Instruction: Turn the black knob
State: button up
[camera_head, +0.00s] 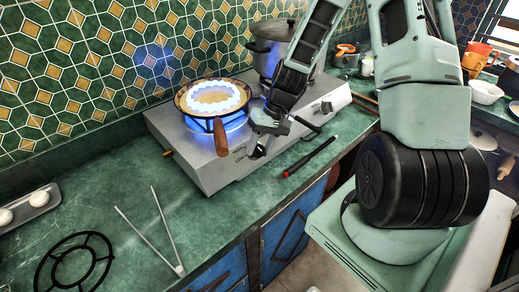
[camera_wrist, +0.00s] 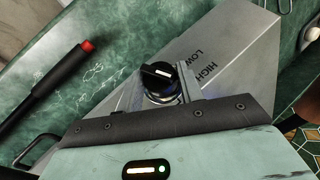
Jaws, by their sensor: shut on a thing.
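The black knob (camera_wrist: 158,78) is on the front panel of the gas hotplate (camera_wrist: 235,45), with the words LOW and HIGH printed beside it. A pale mark shows on its face. My gripper (camera_wrist: 164,90) is shut on the knob, with a finger on either side of it. Blue flame (camera_head: 228,121) shows under a pan (camera_head: 186,97) on the left burner.
The pan's wooden handle (camera_head: 220,138) sticks out left of my gripper. A lidded pot (camera_head: 265,48) stands behind. A black rod with a red end (camera_head: 311,157) lies on the counter. Tongs (camera_head: 163,235) and a black burner grate (camera_head: 75,262) lie at the front left.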

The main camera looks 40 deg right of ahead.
jog(key=m+y, duration=0.1)
jog(key=m+t+y, duration=0.1)
jog(key=y, duration=0.1)
jog(key=shift+s+d+f+m+t+y, duration=0.1)
jog(key=shift+d+f+m+t+y, duration=0.05)
jog(key=shift+d+m+t+y, duration=0.2)
jog(key=shift+a, duration=0.1)
dwell(0.4)
jog(key=o, duration=1)
jog(key=b+v, duration=0.1)
jog(key=v, duration=1.6)
jog(key=shift+d+b, duration=0.3)
jog(key=shift+b, duration=0.05)
